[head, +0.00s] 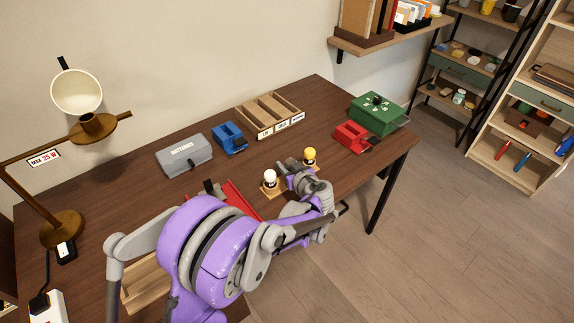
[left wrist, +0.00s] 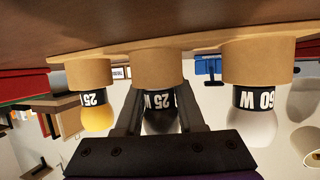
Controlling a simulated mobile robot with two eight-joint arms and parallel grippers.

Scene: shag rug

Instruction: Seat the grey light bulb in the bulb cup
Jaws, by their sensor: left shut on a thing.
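My left gripper (left wrist: 159,112) is shut on the grey light bulb (left wrist: 160,122), with one finger on each side of it. The bulb has a black band reading 25 W. It meets the wooden bulb cup (left wrist: 155,67) in the middle of the row, its band right against the cup's rim at about the same level as its neighbours. In the head view, my left gripper (head: 290,167) reaches between the white and yellow bulbs, and the grey bulb is hidden there. My right gripper is not in view.
A white 60 W bulb (head: 270,178) and a yellow 25 W bulb (head: 310,154) stand in the cups on either side, close to my fingers. Behind are a grey batteries box (head: 184,155), blue holder (head: 229,138), divided wooden tray (head: 281,127), red holder (head: 350,136) and green box (head: 376,119).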

